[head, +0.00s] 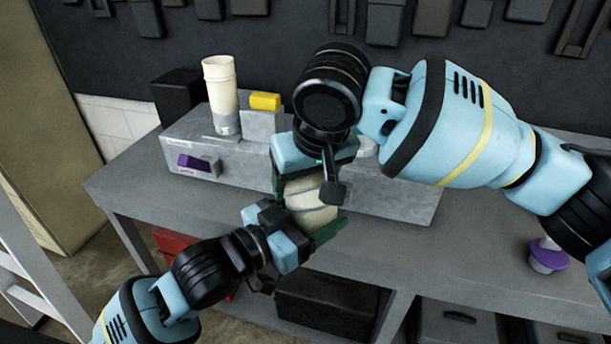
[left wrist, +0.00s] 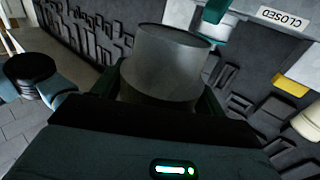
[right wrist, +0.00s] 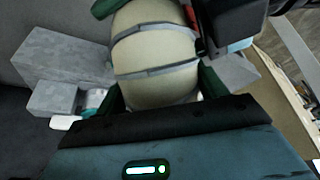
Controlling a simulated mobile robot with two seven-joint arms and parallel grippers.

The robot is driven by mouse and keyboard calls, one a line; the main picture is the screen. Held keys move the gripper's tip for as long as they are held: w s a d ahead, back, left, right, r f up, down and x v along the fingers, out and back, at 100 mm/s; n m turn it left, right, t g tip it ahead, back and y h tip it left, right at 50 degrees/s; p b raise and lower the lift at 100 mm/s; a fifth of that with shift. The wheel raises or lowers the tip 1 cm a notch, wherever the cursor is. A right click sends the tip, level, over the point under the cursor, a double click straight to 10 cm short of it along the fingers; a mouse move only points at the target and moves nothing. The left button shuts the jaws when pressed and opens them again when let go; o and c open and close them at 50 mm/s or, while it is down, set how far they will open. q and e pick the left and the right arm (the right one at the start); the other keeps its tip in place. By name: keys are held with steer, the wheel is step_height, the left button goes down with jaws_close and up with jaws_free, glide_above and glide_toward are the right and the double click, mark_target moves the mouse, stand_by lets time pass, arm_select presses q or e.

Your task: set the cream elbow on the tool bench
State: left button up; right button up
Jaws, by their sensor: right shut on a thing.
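The cream elbow (head: 312,200), with grey bands, is held above the front of a grey bench (head: 480,253). My right gripper (head: 310,185) comes from above and is shut on it. In the right wrist view the elbow (right wrist: 155,60) fills the space between the green fingers. My left gripper (head: 292,232) is at the elbow's lower end. In the left wrist view its fingers stand apart on both sides of a grey collar (left wrist: 165,60) with a cream part below. Whether they touch it is unclear. The elbow's far side is hidden.
Grey metal boxes (head: 265,135) line the bench's back. They carry a cream cylinder (head: 220,85) and a yellow block (head: 265,101). A purple thing (head: 198,166) is on the box front; a purple-and-white thing (head: 547,258) sits right. A dark crate (head: 330,300) is below.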

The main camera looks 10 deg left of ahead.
arm_select(q)
steer(key=o, duration=0.4)
steer(key=shift+o, duration=0.2)
steer(key=v, duration=0.7)
steer(key=shift+s+a, duration=0.2)
steer(key=shift+f, duration=0.1)
steer(key=a+f+n+y, duration=0.2)
steer(key=a+f+y, duration=0.1)
steer(key=f, duration=0.7)
steer(key=a+f+n+y, duration=0.2)
steer(key=f+y, duration=0.1)
steer(key=f, duration=0.7)
steer(key=s+a+f+n+g+y, duration=0.1)
steer(key=s+a+f+g+y, duration=0.1)
steer(key=s+f, duration=0.5)
steer(key=s+a+f+g+y, duration=0.1)
steer(key=s+a+f+g, duration=0.1)
steer(key=s+f, duration=0.5)
step_height(320, 180, down, 4)
steer(key=shift+s+r+n+y, duration=0.1)
steer(key=shift+s+n+y, duration=0.3)
